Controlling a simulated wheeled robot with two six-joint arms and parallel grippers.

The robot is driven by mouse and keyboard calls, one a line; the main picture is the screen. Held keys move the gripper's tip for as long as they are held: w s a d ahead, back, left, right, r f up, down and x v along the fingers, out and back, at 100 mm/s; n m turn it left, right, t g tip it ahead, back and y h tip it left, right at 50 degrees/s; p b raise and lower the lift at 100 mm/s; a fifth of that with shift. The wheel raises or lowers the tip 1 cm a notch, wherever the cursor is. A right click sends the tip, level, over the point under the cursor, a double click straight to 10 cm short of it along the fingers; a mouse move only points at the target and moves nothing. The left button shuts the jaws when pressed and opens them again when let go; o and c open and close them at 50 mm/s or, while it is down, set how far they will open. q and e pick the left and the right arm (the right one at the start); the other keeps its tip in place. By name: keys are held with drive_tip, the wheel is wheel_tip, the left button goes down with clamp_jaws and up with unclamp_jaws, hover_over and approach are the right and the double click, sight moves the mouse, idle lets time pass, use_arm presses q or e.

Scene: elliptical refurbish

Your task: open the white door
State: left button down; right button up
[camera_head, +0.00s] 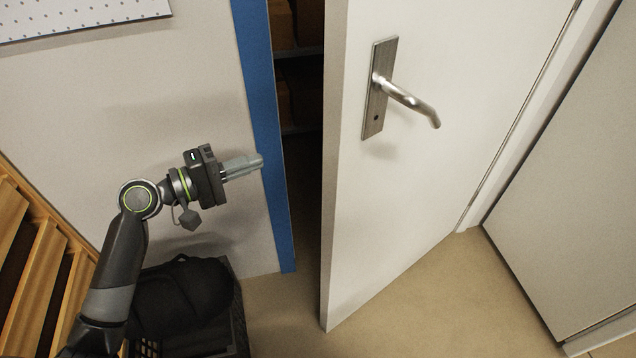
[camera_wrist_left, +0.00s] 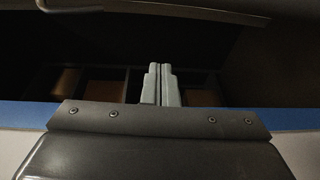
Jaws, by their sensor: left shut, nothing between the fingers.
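The white door (camera_head: 420,180) stands partly open in the head view, with a dark gap between its free edge and the blue door frame (camera_head: 264,130). Its silver lever handle (camera_head: 408,98) sits on a metal plate near the free edge. My left gripper (camera_head: 258,161) is shut and empty. Its fingertips are at the blue frame, left of the gap and apart from the handle. In the left wrist view the closed fingers (camera_wrist_left: 161,85) point toward the dark opening, and the blue frame (camera_wrist_left: 25,115) runs across below them. My right gripper is not in view.
A dark bag (camera_head: 182,295) sits in a crate at lower left, beside wooden slats (camera_head: 38,285). Shelves with brown boxes (camera_head: 284,25) show through the gap. Floor (camera_head: 450,300) is clear in front of the door. A pale panel (camera_head: 575,190) stands at right.

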use_arm(q)
drive_tip(key=d+r+m+g+h, duration=0.1)
drive_tip(key=d+r, duration=0.1)
drive_tip(key=d, duration=1.1)
drive_tip(key=shift+s+d+r+g+h, duration=0.15)
drive_tip(key=shift+s+r+g+h, duration=0.15)
drive_tip(key=shift+s, duration=0.15)
drive_tip(key=shift+f, duration=0.1)
